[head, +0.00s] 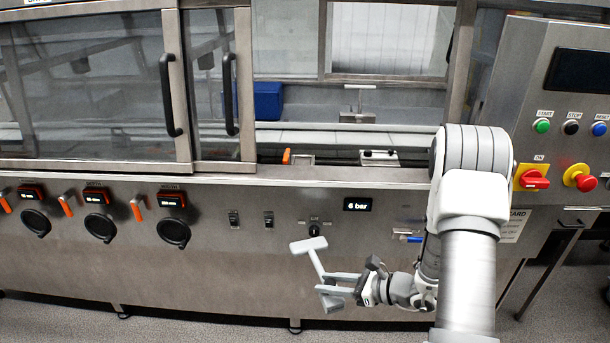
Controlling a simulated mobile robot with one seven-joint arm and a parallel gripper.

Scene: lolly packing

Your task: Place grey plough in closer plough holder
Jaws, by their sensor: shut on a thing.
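The grey plough (309,245) is a light grey T-shaped piece with a flat head and a thin stem. My gripper (328,284) is shut on the lower part of its stem and holds it slightly tilted, head up, in front of the machine's steel front panel. A similar T-shaped piece (360,98) stands upright inside the machine, farther back. A pale block with dark knobs (379,157) sits at the front edge of the machine opening, above and right of my gripper; it may be the closer plough holder, but I cannot tell for sure.
Sliding glass doors with black handles (168,95) cover the left part; the opening right of them is free. An orange lever (286,156) stands at the opening's front edge. A blue box (267,101) is inside. A control panel (560,110) stands at the right.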

